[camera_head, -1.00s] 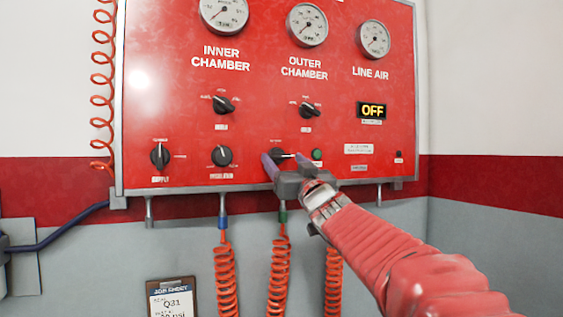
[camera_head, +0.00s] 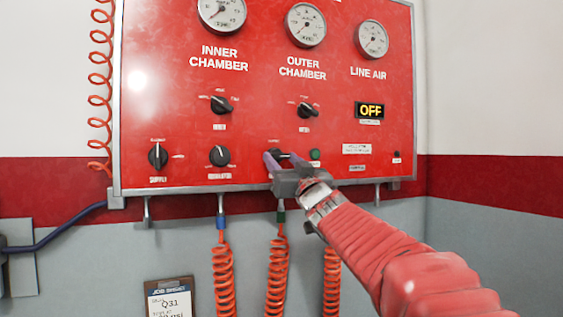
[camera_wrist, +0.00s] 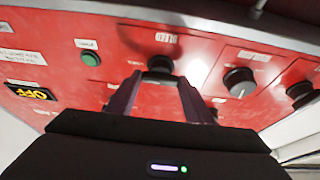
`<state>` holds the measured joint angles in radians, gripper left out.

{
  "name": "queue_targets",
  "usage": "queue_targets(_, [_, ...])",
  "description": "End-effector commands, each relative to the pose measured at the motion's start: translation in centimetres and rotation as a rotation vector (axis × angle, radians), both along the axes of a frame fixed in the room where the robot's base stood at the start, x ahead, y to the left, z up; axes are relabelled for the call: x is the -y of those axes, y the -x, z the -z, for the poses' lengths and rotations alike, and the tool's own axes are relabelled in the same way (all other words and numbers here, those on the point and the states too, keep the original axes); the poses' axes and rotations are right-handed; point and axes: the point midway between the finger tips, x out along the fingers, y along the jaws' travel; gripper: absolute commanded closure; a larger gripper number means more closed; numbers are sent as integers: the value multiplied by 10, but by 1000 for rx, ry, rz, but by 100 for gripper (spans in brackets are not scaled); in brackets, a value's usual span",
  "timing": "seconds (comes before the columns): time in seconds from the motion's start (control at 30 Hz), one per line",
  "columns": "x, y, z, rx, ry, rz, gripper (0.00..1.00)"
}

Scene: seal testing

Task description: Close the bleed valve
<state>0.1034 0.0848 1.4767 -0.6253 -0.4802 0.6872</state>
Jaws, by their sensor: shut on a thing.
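The bleed valve is a black knob (camera_head: 279,153) in the lower row of the red panel, right of two similar knobs. It also shows in the wrist view (camera_wrist: 158,66), where the upside-down label beside it seems to read BLEED. My gripper (camera_head: 282,158) reaches it from the lower right, its two purple fingers on either side of the knob. In the wrist view the fingers (camera_wrist: 159,82) flank the knob and are shut on it. The fingers partly hide it, so I cannot tell where its pointer stands.
The supply knob (camera_head: 157,157) and regulator knob (camera_head: 219,156) are to the left. A green button (camera_head: 315,154) is close to the right finger. Gauges, an OFF display (camera_head: 370,110) and two upper knobs are above. Coiled orange hoses (camera_head: 277,275) hang below the panel.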

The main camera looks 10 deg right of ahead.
Motion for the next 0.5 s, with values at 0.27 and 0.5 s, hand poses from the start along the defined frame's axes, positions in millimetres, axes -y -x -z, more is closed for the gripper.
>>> queue_targets(0.27, [0, 0, 0, 4, 20, -3, 76])
queue_targets(0.5, [1, -1, 1, 20, 107, -2, 76])
